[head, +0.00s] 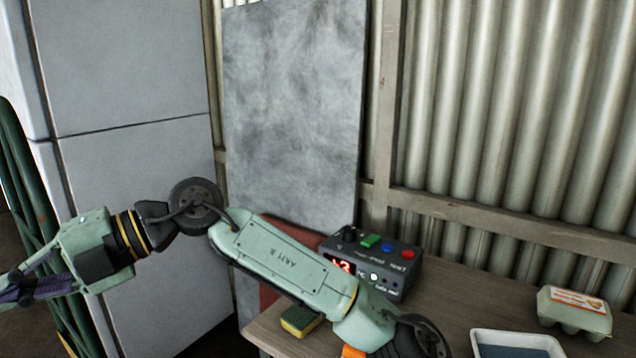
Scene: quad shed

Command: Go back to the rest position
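My gripper (14,287) is at the far left of the head view, in front of the tall grey cabinet or fridge and clear of the wooden bench (465,300). It points left, and its fingertips reach the picture's left edge. Dark finger pads show, but I cannot tell whether the fingers are apart or together. No held object shows. My green arm stretches from the lower middle, across the bench's left end, to the gripper.
On the bench are a control box (385,262) with coloured buttons and a red display, a yellow-green sponge (300,320), an egg carton (575,312) and a pale tray (515,338). The fridge-like cabinet (135,70) stands close behind the gripper. Green hose (25,180) hangs at left.

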